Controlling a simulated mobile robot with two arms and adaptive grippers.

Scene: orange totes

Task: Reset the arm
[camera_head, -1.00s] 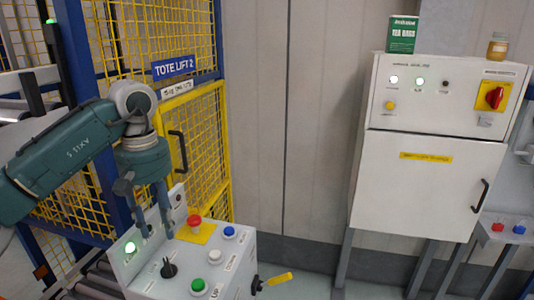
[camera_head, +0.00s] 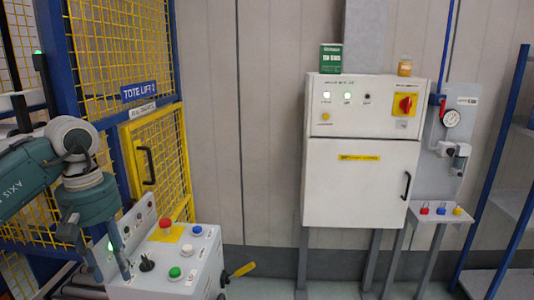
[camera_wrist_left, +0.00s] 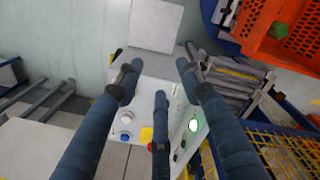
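My left gripper (camera_head: 98,250) hangs from the teal arm at the lower left of the head view, fingers pointing down and apart, with nothing seen between them. It is in front of the grey control box (camera_head: 205,265), which carries a red mushroom button (camera_head: 165,227), a blue button (camera_head: 197,230), a green button (camera_head: 175,272) and a black knob (camera_head: 146,261). I cannot tell whether the fingers touch the box. My right gripper is out of view.
The yellow mesh tote lift gate (camera_head: 160,165) stands behind my left arm. A yellow-handled lever (camera_head: 240,270) sticks out right of the box. A white cabinet (camera_head: 355,195) and a gauge panel (camera_head: 452,160) stand along the wall. The left wrist view shows an orange tote (camera_wrist_left: 265,48).

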